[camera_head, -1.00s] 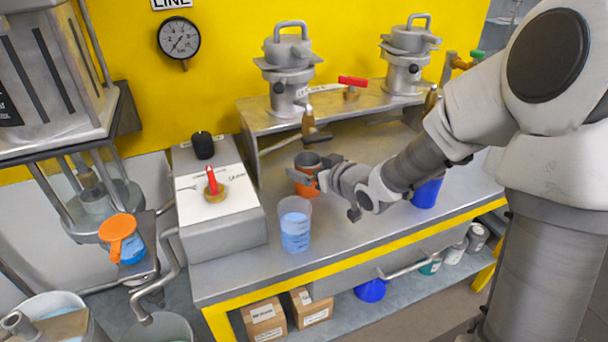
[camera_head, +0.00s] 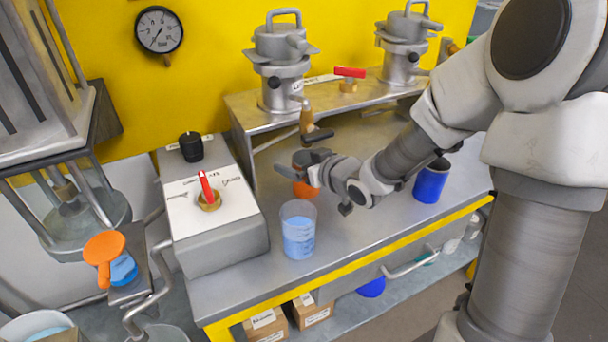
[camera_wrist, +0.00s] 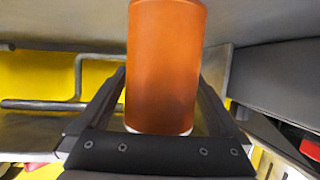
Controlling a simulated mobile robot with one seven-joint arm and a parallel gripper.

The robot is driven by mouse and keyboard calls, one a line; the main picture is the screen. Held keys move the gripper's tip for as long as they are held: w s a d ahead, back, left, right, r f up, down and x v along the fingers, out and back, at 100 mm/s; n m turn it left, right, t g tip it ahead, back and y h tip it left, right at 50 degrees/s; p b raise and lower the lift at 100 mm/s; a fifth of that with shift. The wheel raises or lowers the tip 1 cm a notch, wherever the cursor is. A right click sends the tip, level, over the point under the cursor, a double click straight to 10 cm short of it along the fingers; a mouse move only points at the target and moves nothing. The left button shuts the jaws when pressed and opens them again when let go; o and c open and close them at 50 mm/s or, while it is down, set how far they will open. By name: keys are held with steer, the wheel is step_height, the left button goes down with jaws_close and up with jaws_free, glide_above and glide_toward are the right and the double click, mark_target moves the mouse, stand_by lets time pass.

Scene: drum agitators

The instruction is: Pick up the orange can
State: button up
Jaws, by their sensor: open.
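In the head view the orange can (camera_head: 303,188) stands on the steel bench below the shelf, partly hidden by my gripper (camera_head: 298,170). My gripper also shows in the wrist view (camera_wrist: 165,95). Its jaws are open, one finger on each side of the can. I cannot tell whether either finger touches it.
A clear beaker of blue liquid (camera_head: 298,232) stands in front of the can. A blue can (camera_head: 431,182) stands to the right beyond my arm. A grey valve box (camera_head: 212,205) is to the left. The shelf (camera_head: 262,112) with two metal vessels runs behind.

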steer(key=c, duration=1.4)
steer(key=shift+r, duration=0.2)
